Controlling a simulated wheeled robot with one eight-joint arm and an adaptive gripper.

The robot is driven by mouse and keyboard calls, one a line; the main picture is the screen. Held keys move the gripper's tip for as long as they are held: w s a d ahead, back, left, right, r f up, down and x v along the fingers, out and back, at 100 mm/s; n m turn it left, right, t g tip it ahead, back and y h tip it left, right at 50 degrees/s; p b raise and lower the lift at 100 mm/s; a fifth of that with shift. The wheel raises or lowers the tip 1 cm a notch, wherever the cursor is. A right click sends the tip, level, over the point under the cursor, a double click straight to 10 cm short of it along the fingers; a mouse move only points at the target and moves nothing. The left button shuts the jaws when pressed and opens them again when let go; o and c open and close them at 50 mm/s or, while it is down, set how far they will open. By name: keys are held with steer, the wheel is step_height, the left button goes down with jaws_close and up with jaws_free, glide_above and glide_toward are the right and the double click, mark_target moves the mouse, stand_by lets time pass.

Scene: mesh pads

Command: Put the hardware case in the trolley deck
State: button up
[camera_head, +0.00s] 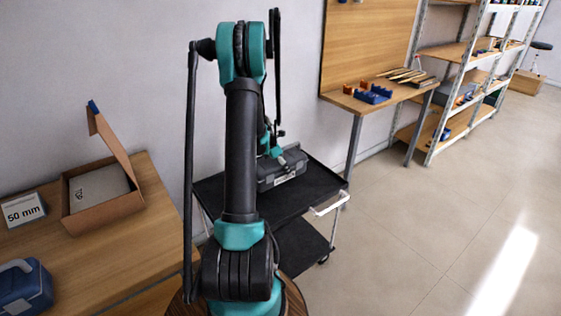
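A grey hardware case (283,176) with a pale label on its front is at the black trolley deck (318,186), in the middle of the view. It looks level and appears to rest on the deck, though contact underneath is hard to see. My gripper (291,157) is small and dark at the case's top, beside its handle area. Whether its fingers are closed on the handle cannot be made out. My arm hides the left part of the case and some of the deck.
A wooden table at left holds an open cardboard box (98,195), a "50 mm" sign (24,211) and a blue case (24,287). A workbench (395,97) with blue bins and a shelf rack (462,75) stand behind. The floor at right is clear.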

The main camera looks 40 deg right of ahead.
steer(key=shift+f, duration=1.95)
steer(key=shift+f, duration=0.1)
steer(key=o, duration=1.5)
steer(key=shift+o, duration=0.2)
